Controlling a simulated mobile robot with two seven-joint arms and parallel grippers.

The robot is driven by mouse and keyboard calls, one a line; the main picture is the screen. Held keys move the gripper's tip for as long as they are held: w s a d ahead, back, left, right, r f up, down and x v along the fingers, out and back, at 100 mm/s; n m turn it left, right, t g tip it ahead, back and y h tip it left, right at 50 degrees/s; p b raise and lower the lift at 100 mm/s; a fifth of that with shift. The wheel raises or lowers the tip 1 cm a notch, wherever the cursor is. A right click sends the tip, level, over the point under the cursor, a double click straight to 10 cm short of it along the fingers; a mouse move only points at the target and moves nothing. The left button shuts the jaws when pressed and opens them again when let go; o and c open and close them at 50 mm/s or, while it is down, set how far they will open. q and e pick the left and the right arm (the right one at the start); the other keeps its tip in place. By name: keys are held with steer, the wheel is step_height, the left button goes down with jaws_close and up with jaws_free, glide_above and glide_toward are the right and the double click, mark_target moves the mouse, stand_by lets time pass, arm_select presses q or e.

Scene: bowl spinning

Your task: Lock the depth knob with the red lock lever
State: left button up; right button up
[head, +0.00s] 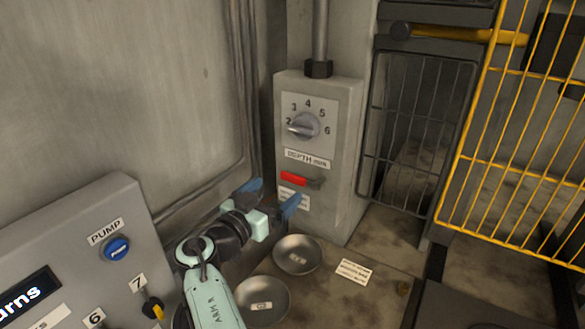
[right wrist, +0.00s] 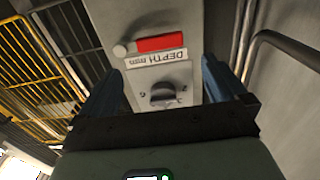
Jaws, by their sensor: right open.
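The grey depth box (head: 346,150) stands against the back wall. Its silver depth knob (head: 305,125) sits in a dial marked 2 to 6, its bar lying roughly towards the 2. The red lock lever (head: 293,179) lies roughly level below the DEPTH mm label. My right gripper (head: 270,198) is open and empty, its blue fingers in front of and below the lever. In the right wrist view the box appears upside down, with the red lever (right wrist: 160,43) and the knob (right wrist: 163,95) between the open fingers, apart from them. My left gripper is out of view.
Two metal bowls (head: 297,254) (head: 262,300) sit below my right gripper. A control panel (head: 75,255) with a blue PUMP button (head: 117,248) stands at the lower left. A yellow mesh guard (head: 510,160) and a dark wire gate (head: 415,130) stand at the right.

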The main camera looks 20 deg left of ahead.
mark_target(292, 176)
steer(key=w+p, duration=0.1)
steer(key=w, duration=0.1)
steer(key=w+p, duration=0.2)
steer(key=w, duration=0.1)
steer(key=w+d+p, duration=0.1)
steer(key=w, duration=0.2)
steer(key=shift+r, duration=0.2)
steer(key=shift+w+f+p, duration=0.2)
steer(key=shift+w+p, duration=0.2)
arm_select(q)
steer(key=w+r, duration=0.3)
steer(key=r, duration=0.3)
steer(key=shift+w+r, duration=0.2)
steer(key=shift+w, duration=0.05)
arm_select(e)
steer(key=shift+s, duration=0.1)
steer(key=c, duration=1.4)
